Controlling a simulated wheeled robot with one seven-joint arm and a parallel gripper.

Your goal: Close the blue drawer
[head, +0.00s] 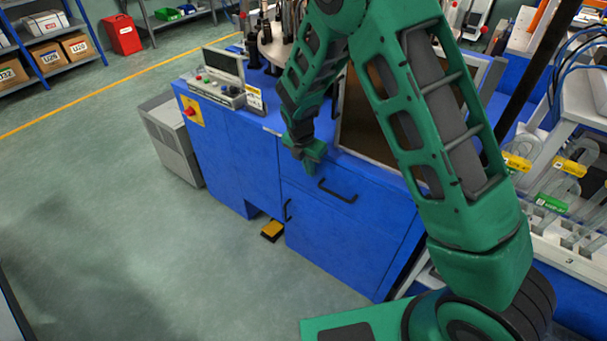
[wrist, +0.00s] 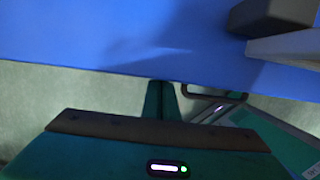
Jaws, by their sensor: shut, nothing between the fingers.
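The blue drawer (head: 375,203) is in the upper front of the blue cabinet and has a black bar handle (head: 338,191). Whether its front is flush or stands slightly out is hard to tell. My green gripper (head: 312,166) is at the drawer's upper left, above and left of the handle. In the wrist view, the narrow shut fingers (wrist: 161,88) reach the lower edge of a blue surface (wrist: 130,35), with nothing held. Contact cannot be told. The handle (wrist: 212,94) shows just right of the fingers.
A cupboard door (head: 335,245) with its own handle is below the drawer. A yellow and black pedal (head: 272,230) lies on the floor by the cabinet. A control box (head: 215,93) sits on the cabinet's left top. The floor at left is clear.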

